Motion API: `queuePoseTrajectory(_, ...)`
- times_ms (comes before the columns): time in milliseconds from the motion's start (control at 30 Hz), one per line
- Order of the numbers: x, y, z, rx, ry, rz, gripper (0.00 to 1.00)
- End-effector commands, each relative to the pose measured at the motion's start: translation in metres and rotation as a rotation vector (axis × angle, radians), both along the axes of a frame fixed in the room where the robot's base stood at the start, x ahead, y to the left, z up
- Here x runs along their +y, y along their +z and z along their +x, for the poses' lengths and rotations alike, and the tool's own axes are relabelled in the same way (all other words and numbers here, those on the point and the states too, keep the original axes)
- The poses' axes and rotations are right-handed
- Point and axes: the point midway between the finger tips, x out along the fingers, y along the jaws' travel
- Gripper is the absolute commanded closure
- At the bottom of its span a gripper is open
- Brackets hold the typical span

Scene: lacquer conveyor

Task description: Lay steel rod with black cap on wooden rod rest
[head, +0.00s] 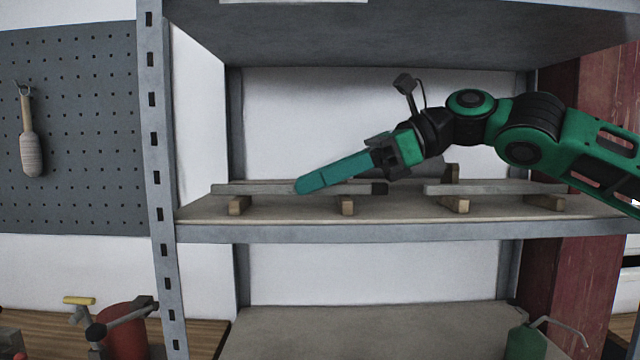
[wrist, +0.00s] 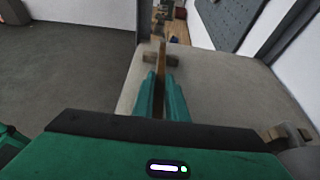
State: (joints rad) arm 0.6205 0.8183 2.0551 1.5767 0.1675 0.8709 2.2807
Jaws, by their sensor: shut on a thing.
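A grey steel rod (head: 255,189) with a black cap (head: 380,188) at its right end lies level along the shelf in the head view. It appears to touch the tops of two wooden rest blocks, one at left (head: 238,206) and one at right (head: 346,206). My gripper (head: 300,187) reaches in from the right, its teal fingers slanting down-left across the rod. In the wrist view the fingers (wrist: 161,90) are closed around a narrow brownish bar, which appears to be this rod. Part of the rod is hidden behind the fingers.
A second grey rod (head: 490,189) rests on wooden blocks (head: 453,205) to the right on the same shelf (head: 400,212). A grey shelf upright (head: 160,180) stands at left and an upper shelf (head: 400,40) hangs overhead. The shelf below (head: 380,330) is mostly clear.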

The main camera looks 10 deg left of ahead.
Motion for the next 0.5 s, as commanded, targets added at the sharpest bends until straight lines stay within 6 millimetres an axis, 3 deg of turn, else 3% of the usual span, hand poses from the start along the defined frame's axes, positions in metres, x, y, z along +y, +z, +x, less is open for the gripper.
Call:
queuePoseTrajectory(167, -0.0001, 0.0007, -0.0002, -0.001, 0.0, 0.001, 1.0)
queuePoseTrajectory(200, 0.0, 0.0006, -0.0002, -0.001, 0.0, 0.001, 0.81)
queuePoseTrajectory(267, 0.0, 0.0005, -0.0002, -0.001, 0.0, 0.001, 0.66)
queuePoseTrajectory(500, -0.0001, -0.0004, -0.0001, 0.0, 0.0, -0.001, 0.66)
